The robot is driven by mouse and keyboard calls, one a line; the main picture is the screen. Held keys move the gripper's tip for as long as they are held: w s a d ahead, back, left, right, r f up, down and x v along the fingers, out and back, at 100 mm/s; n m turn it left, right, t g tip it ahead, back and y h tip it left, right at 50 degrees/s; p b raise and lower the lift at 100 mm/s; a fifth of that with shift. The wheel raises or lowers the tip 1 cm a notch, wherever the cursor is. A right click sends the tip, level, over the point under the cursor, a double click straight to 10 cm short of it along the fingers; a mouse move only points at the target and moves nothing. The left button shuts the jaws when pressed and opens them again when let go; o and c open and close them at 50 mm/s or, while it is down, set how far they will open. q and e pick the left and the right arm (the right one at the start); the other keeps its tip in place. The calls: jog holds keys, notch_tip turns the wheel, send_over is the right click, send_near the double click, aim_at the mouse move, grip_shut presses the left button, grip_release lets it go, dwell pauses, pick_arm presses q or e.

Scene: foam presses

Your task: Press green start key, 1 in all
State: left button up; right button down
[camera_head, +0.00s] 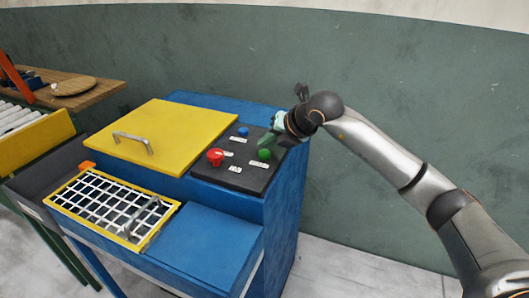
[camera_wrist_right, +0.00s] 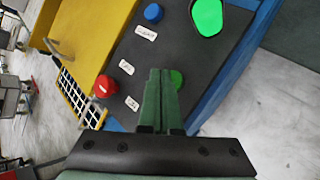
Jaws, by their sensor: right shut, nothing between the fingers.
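A dark control panel (camera_head: 233,177) on the blue machine carries a round green button (camera_head: 264,154), which also shows in the right wrist view (camera_wrist_right: 179,78), partly covered by my fingers. A larger bright green key (camera_wrist_right: 208,17) is at the top of the wrist view. In the head view my gripper hides most of that area. The labels are too small to read. My right gripper (camera_head: 266,142) is shut and empty over the panel's right part. Its green fingertips (camera_wrist_right: 160,72) overlap the round green button's left edge in the wrist view; contact cannot be told. My left gripper is not in view.
A red button (camera_head: 215,156) and a blue button (camera_head: 243,131) are also on the panel. A yellow lid (camera_head: 168,133) with a metal handle lies left of it. A yellow-framed white grid (camera_head: 105,211) is in front. A roller conveyor (camera_head: 15,116) stands at left.

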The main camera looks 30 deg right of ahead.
jog(key=shift+f, duration=0.15)
jog(key=shift+f+b, duration=0.25)
jog(key=shift+b, duration=0.1)
jog(key=shift+f+b, duration=0.5)
jog(key=shift+f, duration=0.05)
dwell(0.5)
dwell(0.4)
jog(key=shift+r+p, duration=0.6)
jog(key=shift+r, duration=0.3)
